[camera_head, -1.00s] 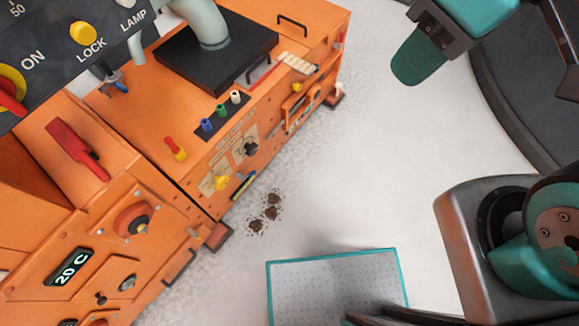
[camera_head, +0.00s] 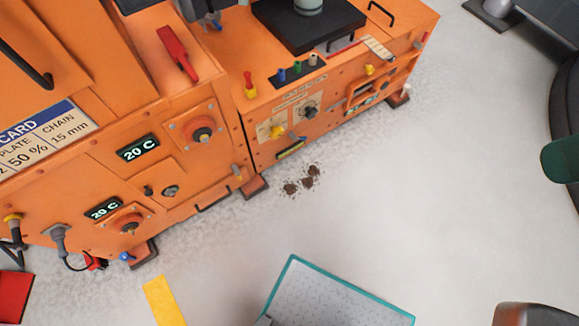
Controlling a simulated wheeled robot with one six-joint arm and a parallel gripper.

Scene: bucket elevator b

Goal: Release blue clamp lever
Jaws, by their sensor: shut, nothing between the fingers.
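No part is clearly marked as the blue clamp lever. A small blue-tipped part (camera_head: 127,257) shows low on the orange machine (camera_head: 185,200), beside its foot at the lower left. A dark bluish lever (camera_head: 212,20) shows at the top edge, cut off by the frame. I cannot tell which of them, if either, is the clamp lever. My gripper is out of the picture. Only a green piece of my arm (camera_head: 562,160) shows at the right edge.
Two displays read 20 C. Brown debris (camera_head: 302,180) lies on the pale floor by the machine's foot. A yellow strip (camera_head: 164,301) and a red object (camera_head: 14,296) are at lower left.

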